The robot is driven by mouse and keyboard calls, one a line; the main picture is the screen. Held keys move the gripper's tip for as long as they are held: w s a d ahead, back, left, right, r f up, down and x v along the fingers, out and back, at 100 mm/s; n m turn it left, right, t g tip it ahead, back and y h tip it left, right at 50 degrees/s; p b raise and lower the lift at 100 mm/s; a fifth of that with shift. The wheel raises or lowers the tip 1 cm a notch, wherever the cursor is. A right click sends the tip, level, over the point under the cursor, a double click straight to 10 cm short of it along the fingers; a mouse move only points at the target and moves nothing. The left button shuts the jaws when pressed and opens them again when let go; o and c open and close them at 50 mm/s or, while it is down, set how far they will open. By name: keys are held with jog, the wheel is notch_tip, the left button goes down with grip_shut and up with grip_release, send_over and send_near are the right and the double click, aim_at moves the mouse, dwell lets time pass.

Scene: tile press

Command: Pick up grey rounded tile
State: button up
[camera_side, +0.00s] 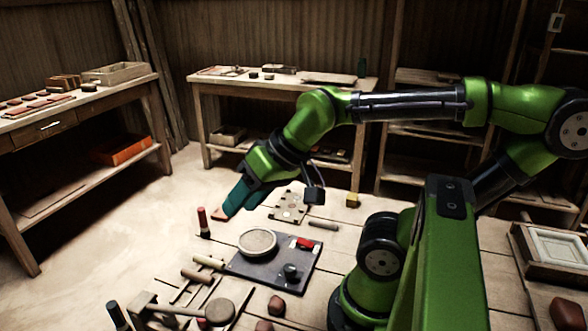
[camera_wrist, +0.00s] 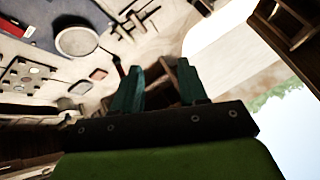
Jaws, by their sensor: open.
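My gripper (camera_side: 233,202) is open, its two teal fingers hanging above the left side of the low work table. Both fingers show apart in the wrist view (camera_wrist: 160,68), with nothing between them. Several small tiles lie to the left of the fingers in the wrist view. One is a pale, dull one with rounded corners (camera_wrist: 98,74), which may be the grey rounded tile; its colour is hard to tell. Beside it is a reddish tile (camera_wrist: 80,87). In the side view a reddish tile (camera_side: 221,213) shows by the fingertips; I cannot tell whether they touch.
A dark board (camera_side: 292,250) carries a round pale dish (camera_side: 258,242). A plate with round spots (camera_side: 288,206) lies behind it. A red and black upright tool (camera_side: 203,222) stands at the left. Rollers and a wooden frame lie in front.

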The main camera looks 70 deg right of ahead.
jog(key=shift+o, duration=0.8)
